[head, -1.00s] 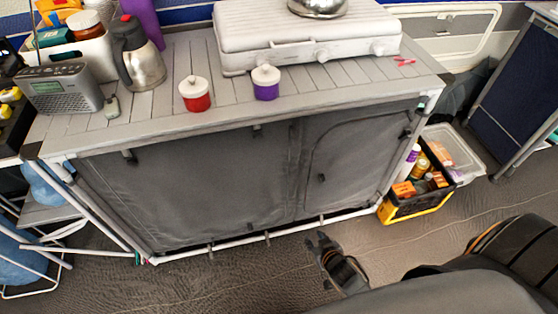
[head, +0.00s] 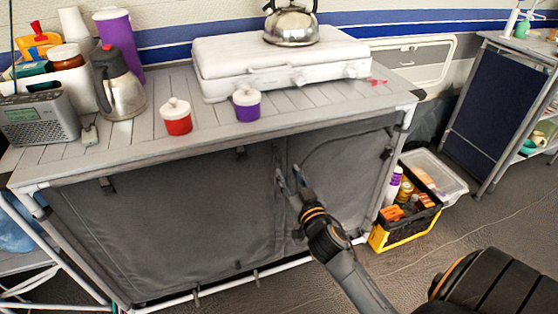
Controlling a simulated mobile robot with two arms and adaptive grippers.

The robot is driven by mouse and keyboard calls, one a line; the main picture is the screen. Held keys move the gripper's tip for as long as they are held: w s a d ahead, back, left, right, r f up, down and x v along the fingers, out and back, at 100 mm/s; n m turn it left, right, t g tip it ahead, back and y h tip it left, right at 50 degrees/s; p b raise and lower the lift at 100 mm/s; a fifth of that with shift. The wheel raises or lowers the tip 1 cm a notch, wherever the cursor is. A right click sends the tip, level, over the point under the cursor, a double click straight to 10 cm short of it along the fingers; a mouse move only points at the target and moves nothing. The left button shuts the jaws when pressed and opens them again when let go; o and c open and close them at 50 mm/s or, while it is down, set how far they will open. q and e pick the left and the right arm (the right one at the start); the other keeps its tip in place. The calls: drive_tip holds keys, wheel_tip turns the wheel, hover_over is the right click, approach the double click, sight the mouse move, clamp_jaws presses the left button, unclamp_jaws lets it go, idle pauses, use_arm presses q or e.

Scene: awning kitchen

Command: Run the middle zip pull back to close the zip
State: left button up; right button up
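The grey fabric cabinet front (head: 170,225) hangs under the slatted counter. A vertical middle zip seam (head: 277,215) runs down it, left of a curved zip line (head: 335,143) that outlines the right-hand panel. My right gripper (head: 290,177) reaches up from the lower right. Its two fingers are apart, with nothing visible between them, and their tips appear over the fabric beside the middle seam. I cannot tell whether they touch it. The middle zip pull is not clearly seen; the gripper may cover it. My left gripper is out of view.
On the counter (head: 130,142) stand a radio (head: 40,121), a steel jug (head: 120,88), red (head: 176,122) and purple (head: 246,108) lidded pots and a white stove (head: 285,65) with a kettle (head: 291,24). A yellow-black crate (head: 385,236) sits on the floor right of the cabinet.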

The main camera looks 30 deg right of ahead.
sight(279, 158)
drive_tip(key=x, duration=0.6)
drive_tip(key=shift+w, duration=0.15)
drive_tip(key=shift+w+d, duration=0.1)
drive_tip(key=shift+w, duration=0.5)
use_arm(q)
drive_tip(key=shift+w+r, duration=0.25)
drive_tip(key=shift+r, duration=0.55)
use_arm(e)
clamp_jaws()
